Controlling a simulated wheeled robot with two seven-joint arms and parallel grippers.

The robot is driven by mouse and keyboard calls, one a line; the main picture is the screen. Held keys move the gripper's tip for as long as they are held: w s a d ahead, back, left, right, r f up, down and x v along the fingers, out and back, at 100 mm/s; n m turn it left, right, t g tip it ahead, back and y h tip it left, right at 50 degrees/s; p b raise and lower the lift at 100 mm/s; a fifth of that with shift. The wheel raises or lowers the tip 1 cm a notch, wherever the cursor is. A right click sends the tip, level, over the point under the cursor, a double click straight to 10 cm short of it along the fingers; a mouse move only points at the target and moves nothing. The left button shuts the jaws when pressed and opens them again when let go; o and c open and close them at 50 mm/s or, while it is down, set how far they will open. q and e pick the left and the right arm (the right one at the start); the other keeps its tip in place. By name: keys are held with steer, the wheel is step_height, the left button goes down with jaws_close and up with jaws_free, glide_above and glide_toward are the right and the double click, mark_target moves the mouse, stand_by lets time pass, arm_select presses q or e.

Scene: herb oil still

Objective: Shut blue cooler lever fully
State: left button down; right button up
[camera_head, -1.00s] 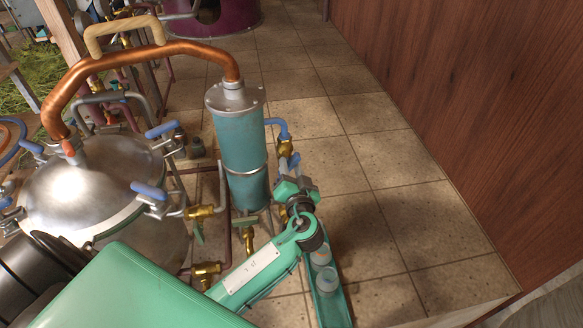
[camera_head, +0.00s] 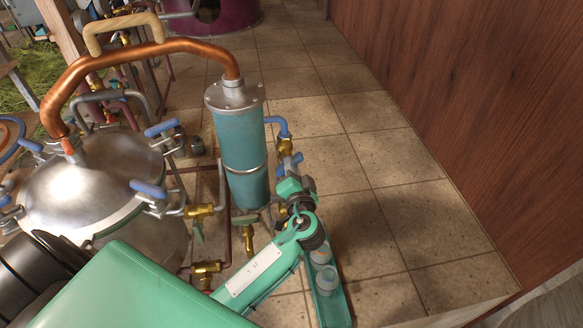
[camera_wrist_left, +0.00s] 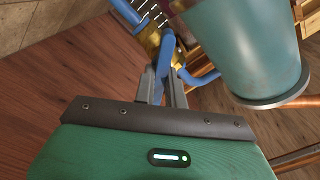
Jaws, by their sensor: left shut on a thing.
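The cooler is a teal upright cylinder (camera_head: 243,150) with a steel cap, right of the still; part of it shows at the upper right of the left wrist view (camera_wrist_left: 245,45). A blue pipe (camera_head: 279,124) runs from its side to a brass valve (camera_head: 285,147). The blue lever (camera_wrist_left: 166,55) extends from the valve down between my left gripper's fingers (camera_wrist_left: 164,88), which are shut on it. In the head view my left gripper (camera_head: 292,175) is just below the valve and covers much of the lever. My right gripper is in neither view.
A domed steel still (camera_head: 85,180) with blue clamp handles stands at left, joined to the cooler by a copper pipe (camera_head: 185,46). Brass valves (camera_head: 205,268) sit low beside it. Tiled floor is clear toward the brown wooden wall (camera_head: 480,110) at right.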

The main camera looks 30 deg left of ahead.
arm_select(q)
steer(key=m+p, duration=0.1)
steer(key=m, duration=0.3)
steer(key=m+p, duration=0.1)
steer(key=m, duration=0.2)
steer(key=shift+f+m, duration=0.2)
steer(key=shift+m, duration=0.5)
steer(key=c, duration=1.5)
jaws_free()
steer(key=shift+w, duration=0.1)
steer(key=shift+o, duration=0.2)
steer(key=shift+d, duration=0.1)
steer(key=b+v, duration=0.5)
steer(key=v, duration=0.9)
